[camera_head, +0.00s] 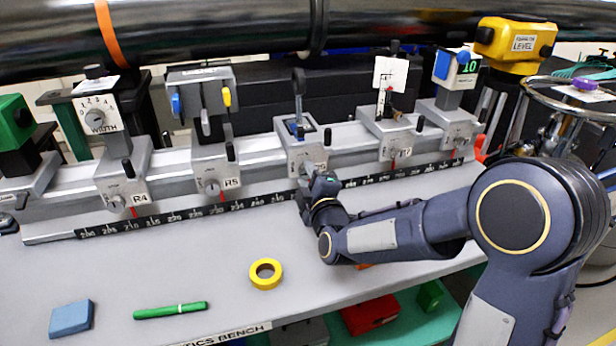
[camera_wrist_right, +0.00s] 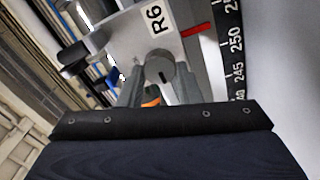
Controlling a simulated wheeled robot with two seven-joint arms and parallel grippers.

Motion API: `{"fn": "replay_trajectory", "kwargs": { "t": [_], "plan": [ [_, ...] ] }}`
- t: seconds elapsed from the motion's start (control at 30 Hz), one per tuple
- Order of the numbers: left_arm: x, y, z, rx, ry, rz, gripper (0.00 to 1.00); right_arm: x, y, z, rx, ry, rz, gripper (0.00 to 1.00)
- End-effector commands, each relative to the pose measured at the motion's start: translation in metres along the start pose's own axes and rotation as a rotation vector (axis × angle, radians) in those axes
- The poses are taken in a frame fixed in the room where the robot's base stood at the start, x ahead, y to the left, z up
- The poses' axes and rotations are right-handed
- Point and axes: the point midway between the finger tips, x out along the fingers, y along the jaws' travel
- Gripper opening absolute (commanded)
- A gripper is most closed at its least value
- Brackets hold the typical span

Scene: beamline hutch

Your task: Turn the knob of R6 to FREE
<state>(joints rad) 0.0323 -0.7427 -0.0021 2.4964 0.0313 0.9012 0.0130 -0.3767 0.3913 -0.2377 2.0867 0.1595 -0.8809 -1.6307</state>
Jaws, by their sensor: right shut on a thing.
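The R6 carriage (camera_head: 300,148) sits on the rail in the middle of the head view, between R5 and the carriage at its right. Its label (camera_wrist_right: 155,19) reads R6 in the right wrist view. The grey round knob (camera_wrist_right: 161,68) on its front face has a dark mark on it. My right gripper (camera_head: 307,188) is at the front of R6, its fingers on either side of the knob and shut on it. In the head view the gripper mostly hides the knob. FREE lettering is not readable in either view. My left gripper is out of view.
R5 (camera_head: 213,165) and R4 (camera_head: 124,176) stand to the left on the rail. A scale strip (camera_head: 250,203) runs along the rail's front. Yellow tape (camera_head: 266,274), a green pen (camera_head: 170,310) and a blue block (camera_head: 71,319) lie on the bench. A dark pipe (camera_head: 200,30) crosses above.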

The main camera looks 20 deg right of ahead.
Motion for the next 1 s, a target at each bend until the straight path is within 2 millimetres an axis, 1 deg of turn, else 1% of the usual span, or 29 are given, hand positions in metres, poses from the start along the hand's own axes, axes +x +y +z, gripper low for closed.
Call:
{"fn": "replay_trajectory", "kwargs": {
  "t": [0.27, 0.3, 0.43, 0.47, 0.77, 0.87, 1.0],
  "plan": [
    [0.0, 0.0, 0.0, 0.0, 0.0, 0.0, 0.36, 0.0, 0.0, 0.0, -0.003, 0.0, 0.001, 0.08],
    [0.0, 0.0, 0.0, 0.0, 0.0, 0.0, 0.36, 0.0, 0.0, 0.0, -0.003, 0.0, 0.001, 0.34],
    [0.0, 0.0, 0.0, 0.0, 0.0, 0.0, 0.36, 0.0, 0.0, 0.0, -0.002, 0.0, 0.0, 0.51],
    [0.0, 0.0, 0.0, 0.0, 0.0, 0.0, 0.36, 0.0, 0.0, 0.0, -0.002, 0.0, 0.0, 0.53],
    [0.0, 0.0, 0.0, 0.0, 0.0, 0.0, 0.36, -0.002, 0.0, 0.0, -0.001, 0.0, 0.0, 0.53],
    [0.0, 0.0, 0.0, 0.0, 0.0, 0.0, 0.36, -0.012, 0.0, -0.001, -0.001, 0.001, -0.001, 0.53],
    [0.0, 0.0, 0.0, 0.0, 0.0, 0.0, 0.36, -0.036, 0.001, 0.0, 0.0, 0.001, 0.0, 0.53]
  ]
}}
